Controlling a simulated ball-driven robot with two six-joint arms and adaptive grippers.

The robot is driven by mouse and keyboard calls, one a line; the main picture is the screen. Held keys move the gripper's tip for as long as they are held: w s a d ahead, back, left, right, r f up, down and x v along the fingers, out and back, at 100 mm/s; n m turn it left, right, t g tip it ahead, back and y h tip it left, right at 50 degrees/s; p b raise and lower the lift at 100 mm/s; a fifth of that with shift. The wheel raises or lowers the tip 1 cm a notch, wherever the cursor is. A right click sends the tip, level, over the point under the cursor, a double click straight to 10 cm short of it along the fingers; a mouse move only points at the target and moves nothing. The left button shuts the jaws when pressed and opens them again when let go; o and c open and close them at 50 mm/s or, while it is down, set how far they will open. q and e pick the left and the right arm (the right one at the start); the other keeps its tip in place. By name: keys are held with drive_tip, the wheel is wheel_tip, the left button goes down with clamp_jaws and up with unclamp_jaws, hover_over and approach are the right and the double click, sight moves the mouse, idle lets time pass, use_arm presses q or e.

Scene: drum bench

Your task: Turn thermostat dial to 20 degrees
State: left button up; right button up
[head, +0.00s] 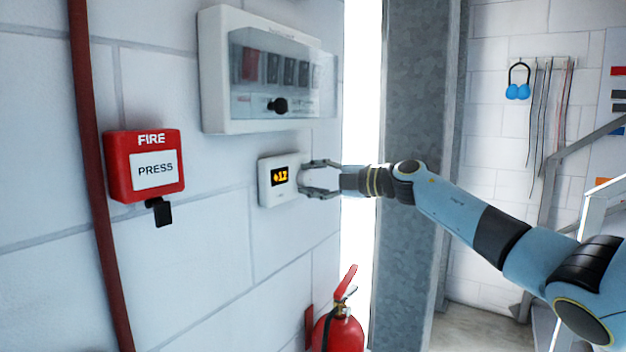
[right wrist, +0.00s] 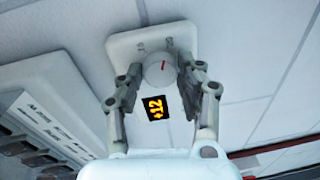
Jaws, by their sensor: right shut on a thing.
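The thermostat (head: 268,200) is a small white box on the wall in the head view. Its lit orange display (head: 280,177) appears to read 12, with a small symbol before the digits. The thermostat also shows in the right wrist view (right wrist: 122,44), with its display (right wrist: 155,108) facing me. Its round pale dial (right wrist: 158,70) carries a red mark. My right gripper (head: 309,178) is at the thermostat's right side, its fingers closed around the dial, one on each side. In the head view the fingers hide the dial. My left gripper is not in view.
A white breaker box (head: 215,70) with a clear cover hangs just above the thermostat. A red fire call point (head: 118,170) is on the wall at left, by a red pipe (head: 92,150). A red fire extinguisher (head: 342,335) stands below. A grey column (head: 420,130) rises behind my arm.

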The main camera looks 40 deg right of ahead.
drive_tip(key=shift+m, duration=0.5)
drive_tip(key=o, duration=1.2)
drive_tip(key=shift+d, duration=0.1)
drive_tip(key=shift+c, duration=0.2)
